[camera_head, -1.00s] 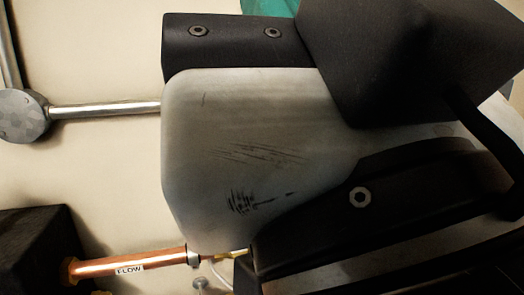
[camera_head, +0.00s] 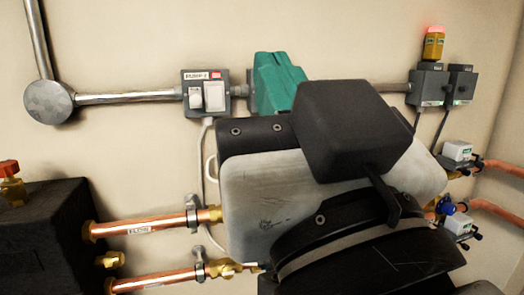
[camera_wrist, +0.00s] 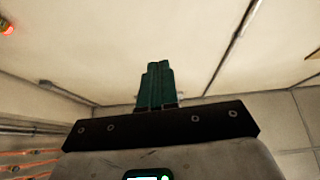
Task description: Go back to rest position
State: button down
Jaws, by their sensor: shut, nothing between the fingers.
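My gripper (camera_wrist: 155,84) shows in the wrist view as two teal fingers pressed together, with nothing between them. They point up at a bare cream wall and ceiling. In the head view the teal fingers of my gripper (camera_head: 276,80) stick up behind my black and grey wrist. My wrist and arm fill the middle and lower right of the head view and hide the middle of the copper pipework. The gripper looks apart from the pipes and boxes, though its depth from the wall is hard to tell.
Copper pipes (camera_head: 150,226) run from a black block (camera_head: 45,235) at lower left. Actuators (camera_head: 457,151) and more pipes sit at right. A grey switch box (camera_head: 206,93), conduit (camera_head: 125,98) and an orange beacon (camera_head: 433,44) are on the wall. The upper wall is clear.

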jog(key=w+d+f+g+h, duration=0.2)
jog(key=w+d+f+g, duration=0.15)
jog(key=f, duration=0.65)
jog(key=w+d+f+g+h, duration=0.2)
jog(key=w+f, duration=0.3)
jog(key=f, duration=0.5)
jog(key=d+f+m+g+h, duration=0.15)
jog(key=d+f+g, duration=0.45)
jog(key=f, duration=1)
jog(key=s+d+f+g, duration=0.2)
jog(key=s+d+f, duration=0.15)
jog(key=f, duration=0.25)
jog(key=s+d+f+g+h, duration=0.1)
jog(key=s+d+f+g, duration=0.1)
jog(key=s+d+f, duration=0.3)
jog(key=s+d+f+g, duration=0.1)
jog(key=s+d+f, duration=0.15)
jog(key=f, duration=0.45)
jog(key=s+d+f+m+g, duration=0.1)
jog(key=s+d+f+g, duration=0.1)
jog(key=s+f, duration=0.2)
jog(key=s+d+f+m+g, duration=0.1)
jog(key=s+f+g, duration=0.2)
jog(key=s, duration=0.8)
notch_tip(320, 180, down, 3)
jog(key=shift+d+r, duration=0.2)
jog(key=shift+d, duration=0.15)
jog(key=shift+g, duration=0.25)
